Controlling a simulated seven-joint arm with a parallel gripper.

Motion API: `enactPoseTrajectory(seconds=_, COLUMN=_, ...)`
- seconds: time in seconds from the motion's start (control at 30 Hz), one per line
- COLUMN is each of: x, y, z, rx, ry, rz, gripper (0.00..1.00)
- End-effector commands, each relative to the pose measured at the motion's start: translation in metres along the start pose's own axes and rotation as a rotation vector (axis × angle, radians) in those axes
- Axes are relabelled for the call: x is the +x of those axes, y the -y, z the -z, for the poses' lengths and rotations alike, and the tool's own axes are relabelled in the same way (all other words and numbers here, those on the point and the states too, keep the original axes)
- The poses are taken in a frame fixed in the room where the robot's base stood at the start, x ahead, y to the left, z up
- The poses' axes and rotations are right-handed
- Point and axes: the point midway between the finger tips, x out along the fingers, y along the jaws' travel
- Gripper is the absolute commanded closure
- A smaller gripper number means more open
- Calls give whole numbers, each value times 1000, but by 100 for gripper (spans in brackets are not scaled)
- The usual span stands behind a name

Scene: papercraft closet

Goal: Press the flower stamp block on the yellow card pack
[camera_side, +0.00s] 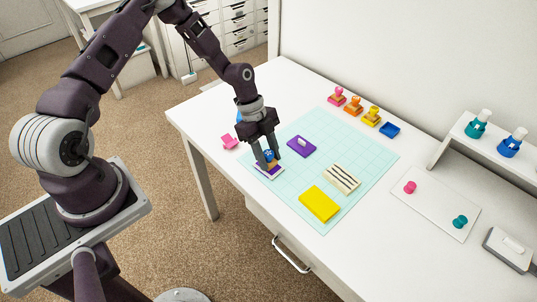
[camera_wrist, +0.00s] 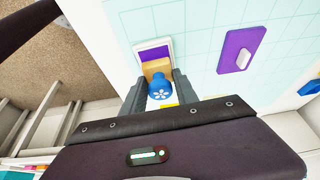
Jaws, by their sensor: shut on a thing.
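The flower stamp block has a blue knob with a white flower mark and a tan base; it shows in the side view (camera_side: 269,155) and the wrist view (camera_wrist: 160,87). My gripper (camera_side: 268,160) is shut on it, one finger on each side of the knob in the wrist view (camera_wrist: 160,95). The stamp is upright at a white-edged purple pad (camera_side: 268,172); I cannot tell whether its face touches the pad. The yellow card pack (camera_side: 319,204) lies flat on the mat's front part, to the right of my gripper in the side view.
A purple piece with a white grip (camera_side: 301,146) and a striped cream block (camera_side: 341,179) lie on the pale green grid mat (camera_side: 285,190). Pink, orange and yellow stamps (camera_side: 371,116) and a blue block (camera_side: 390,130) stand behind. A shelf (camera_side: 480,140) stands right.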

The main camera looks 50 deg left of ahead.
Motion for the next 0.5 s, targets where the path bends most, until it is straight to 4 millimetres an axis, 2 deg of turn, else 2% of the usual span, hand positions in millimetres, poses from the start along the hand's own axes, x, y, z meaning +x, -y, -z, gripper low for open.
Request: enactPoseTrajectory(seconds=0.5, x=-4, y=1, z=2, rx=0, ry=0, rz=2, gripper=100)
